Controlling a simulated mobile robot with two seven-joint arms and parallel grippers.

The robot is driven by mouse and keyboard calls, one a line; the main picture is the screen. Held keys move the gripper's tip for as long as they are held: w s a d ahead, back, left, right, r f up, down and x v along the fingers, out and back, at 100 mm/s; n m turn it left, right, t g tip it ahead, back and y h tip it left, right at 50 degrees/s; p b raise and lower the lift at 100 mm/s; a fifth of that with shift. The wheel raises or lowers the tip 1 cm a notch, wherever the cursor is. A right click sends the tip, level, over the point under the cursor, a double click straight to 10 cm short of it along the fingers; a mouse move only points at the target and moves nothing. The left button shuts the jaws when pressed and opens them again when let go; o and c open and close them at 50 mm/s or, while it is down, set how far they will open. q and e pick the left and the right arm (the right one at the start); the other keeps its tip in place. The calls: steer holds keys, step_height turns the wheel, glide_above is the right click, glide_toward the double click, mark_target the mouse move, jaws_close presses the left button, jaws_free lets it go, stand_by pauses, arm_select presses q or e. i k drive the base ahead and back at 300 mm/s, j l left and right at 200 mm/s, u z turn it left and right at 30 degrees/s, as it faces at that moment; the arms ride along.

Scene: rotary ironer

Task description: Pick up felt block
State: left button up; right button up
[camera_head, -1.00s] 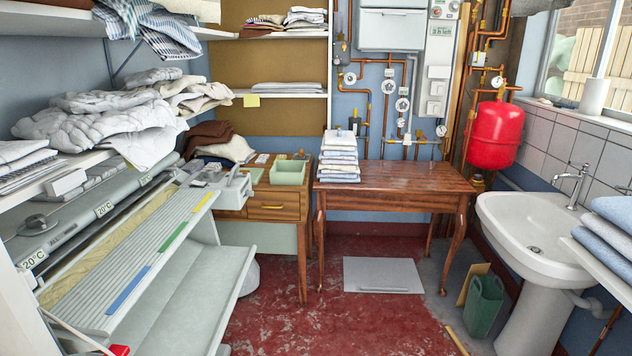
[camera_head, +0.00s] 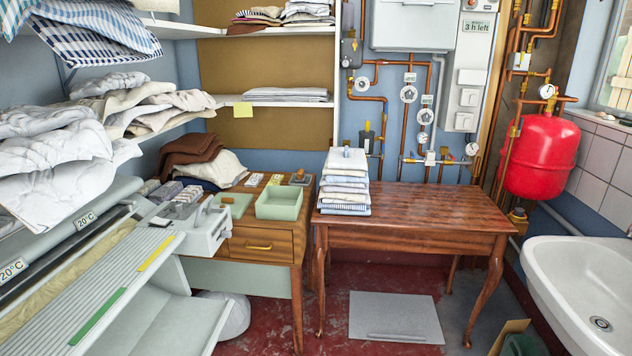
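I cannot tell for certain which thing is the felt block. Several small items lie on the wooden desk (camera_head: 285,240) in the middle left. Among them are a small dark block with a brown top (camera_head: 300,178) at the back right, small pale blocks (camera_head: 254,180) and a flat green piece (camera_head: 236,203) with a small brown item on it. A pale green open tray (camera_head: 280,206) stands at the desk's front right. Neither of my grippers is in view.
The ironer (camera_head: 90,290) fills the left, with a grey-white box-shaped unit (camera_head: 205,232) by the desk. A wooden table (camera_head: 420,208) bearing folded linen (camera_head: 345,185) stands to the right. A sink (camera_head: 575,290) is far right. Red floor is open between; a grey panel (camera_head: 395,316) lies there.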

mark_target(300, 178)
steer(key=i+l, duration=0.15)
steer(key=i, duration=0.2)
steer(key=i+l, duration=0.15)
steer(key=i, duration=0.25)
steer(key=i+l+u, duration=0.1)
steer(key=i, duration=0.25)
